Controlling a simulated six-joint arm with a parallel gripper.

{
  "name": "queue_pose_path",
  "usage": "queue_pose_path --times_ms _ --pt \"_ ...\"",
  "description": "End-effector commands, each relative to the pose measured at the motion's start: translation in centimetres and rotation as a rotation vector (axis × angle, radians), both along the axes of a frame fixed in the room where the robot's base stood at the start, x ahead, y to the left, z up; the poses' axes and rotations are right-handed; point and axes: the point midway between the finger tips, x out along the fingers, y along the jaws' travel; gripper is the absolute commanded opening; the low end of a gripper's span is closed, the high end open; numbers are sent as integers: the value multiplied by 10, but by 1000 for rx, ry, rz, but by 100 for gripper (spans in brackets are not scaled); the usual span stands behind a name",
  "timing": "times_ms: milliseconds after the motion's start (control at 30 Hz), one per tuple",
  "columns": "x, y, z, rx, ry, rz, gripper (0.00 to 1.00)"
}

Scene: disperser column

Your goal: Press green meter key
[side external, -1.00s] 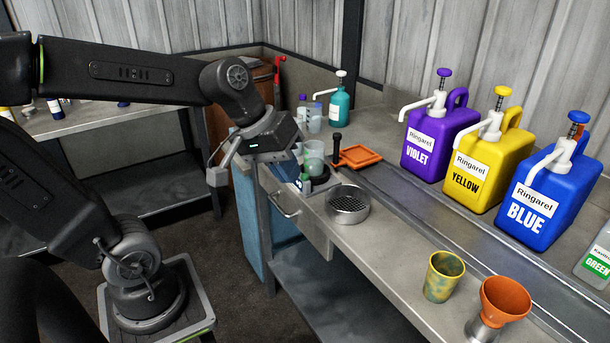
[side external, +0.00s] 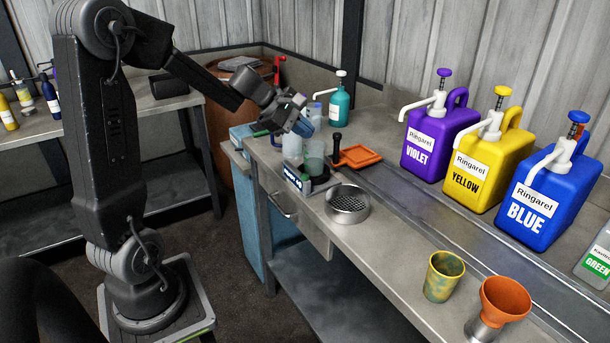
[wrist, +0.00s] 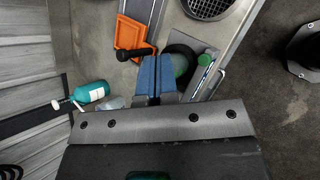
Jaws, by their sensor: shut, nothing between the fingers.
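The meter shows in the side view as a small unit with a lit display (side external: 293,178) near the left end of the counter. In the wrist view its grey body (wrist: 213,58) lies right of my fingers, with a small green key (wrist: 205,60) beside the display. I cannot make out the key clearly in the side view. A translucent green cup (side external: 314,160) stands on the meter's round black plate; in the wrist view my fingers partly hide it. My gripper (side external: 303,127) is shut and empty, with blue fingertips (wrist: 155,65), above the cups and apart from the key.
A clear cup (side external: 292,148) and a teal pump bottle (side external: 340,105) are close by. An orange tray (side external: 357,156) and a round metal strainer (side external: 347,203) lie right of the meter. Violet (side external: 430,145), yellow (side external: 478,170) and blue (side external: 540,200) jugs stand farther right.

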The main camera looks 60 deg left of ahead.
Motion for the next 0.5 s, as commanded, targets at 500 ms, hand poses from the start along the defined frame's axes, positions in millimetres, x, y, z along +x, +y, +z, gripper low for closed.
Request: queue_pose_path --times_ms 500 --pt "0 -1 -38 -2 3 -4 0"
